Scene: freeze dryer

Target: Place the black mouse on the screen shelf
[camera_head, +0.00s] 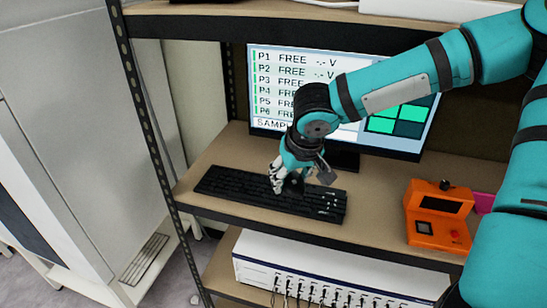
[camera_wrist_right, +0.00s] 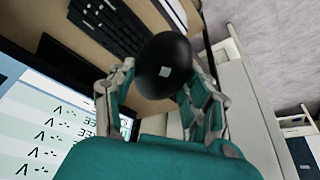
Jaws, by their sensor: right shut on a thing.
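The black mouse (camera_wrist_right: 163,66) is a dark rounded body with a small light square on it, held between the fingertips of my right gripper (camera_wrist_right: 158,80) in the wrist view. In the head view the right gripper (camera_head: 290,181) is over the black keyboard (camera_head: 230,190) in front of the monitor, and the mouse (camera_head: 294,184) shows only as a dark shape at the fingers. The screen shelf (camera_head: 370,200) is the brown board bearing the monitor and keyboard. I cannot tell whether the mouse touches the keyboard. My left gripper is not in view.
The monitor (camera_head: 270,60) stands behind the gripper. An orange device (camera_head: 436,215) with a dark display sits at the right of the shelf, beside a pink item (camera_head: 484,203). Bare shelf lies between keyboard and device. A perforated post (camera_head: 150,130) rises at the left.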

